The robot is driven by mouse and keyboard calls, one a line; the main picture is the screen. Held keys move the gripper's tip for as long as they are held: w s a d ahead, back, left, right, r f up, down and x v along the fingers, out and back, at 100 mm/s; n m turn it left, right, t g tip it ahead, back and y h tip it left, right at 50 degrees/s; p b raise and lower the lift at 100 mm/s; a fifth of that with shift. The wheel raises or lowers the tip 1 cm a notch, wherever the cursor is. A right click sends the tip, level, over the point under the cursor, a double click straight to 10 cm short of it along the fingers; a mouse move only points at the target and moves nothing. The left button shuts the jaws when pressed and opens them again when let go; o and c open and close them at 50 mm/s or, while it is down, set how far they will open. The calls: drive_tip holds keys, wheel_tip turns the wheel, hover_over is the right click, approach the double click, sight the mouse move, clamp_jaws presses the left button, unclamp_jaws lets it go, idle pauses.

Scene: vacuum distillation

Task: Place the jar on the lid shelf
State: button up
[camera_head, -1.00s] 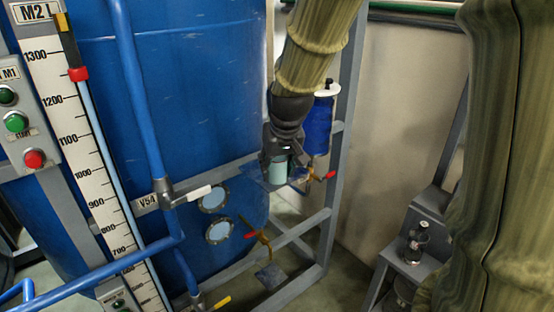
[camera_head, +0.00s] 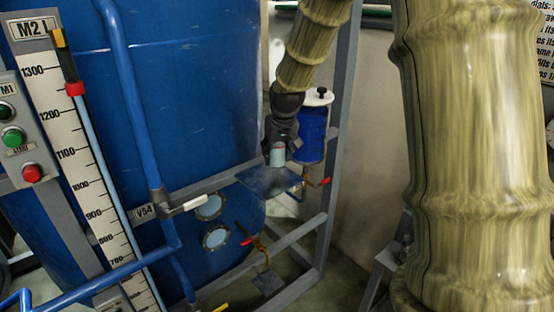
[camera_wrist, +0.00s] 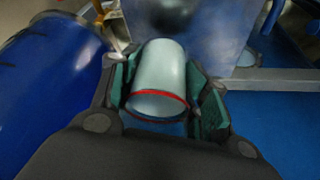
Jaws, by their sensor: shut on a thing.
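The jar (camera_head: 277,157) is a small pale teal, see-through vessel, and it also shows in the wrist view (camera_wrist: 160,68) with a red ring near its rim. My gripper (camera_head: 279,148) is shut on it, with a green-padded finger on each side in the wrist view (camera_wrist: 165,85). In the head view the jar appears just above a thin grey plate (camera_head: 262,182) by the blue tank; whether they touch is unclear. Which surface is the lid shelf is uncertain. A grey stand (camera_head: 385,262) at the right is mostly hidden behind my arm.
A blue cylinder with a white top (camera_head: 313,130) stands close right of my gripper. A valve with a red handle (camera_head: 318,182) sits just below it. The grey frame (camera_head: 338,150), blue tank (camera_head: 200,90) and blue pipe (camera_head: 128,90) bound the space.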

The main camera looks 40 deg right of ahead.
sight(280, 146)
drive_tip(key=p+x, duration=0.2)
drive_tip(key=x, duration=0.1)
drive_tip(key=shift+s+f, duration=0.2)
drive_tip(key=shift+s, duration=0.15)
drive_tip(key=shift+s+a+f, duration=0.1)
drive_tip(key=shift+f, duration=0.05)
drive_tip(key=shift+f, duration=0.1)
drive_tip(key=o, duration=1.2)
drive_tip(key=shift+c, duration=0.2)
drive_tip(key=shift+b+v, duration=1.8)
drive_tip(key=shift+v, duration=4.25)
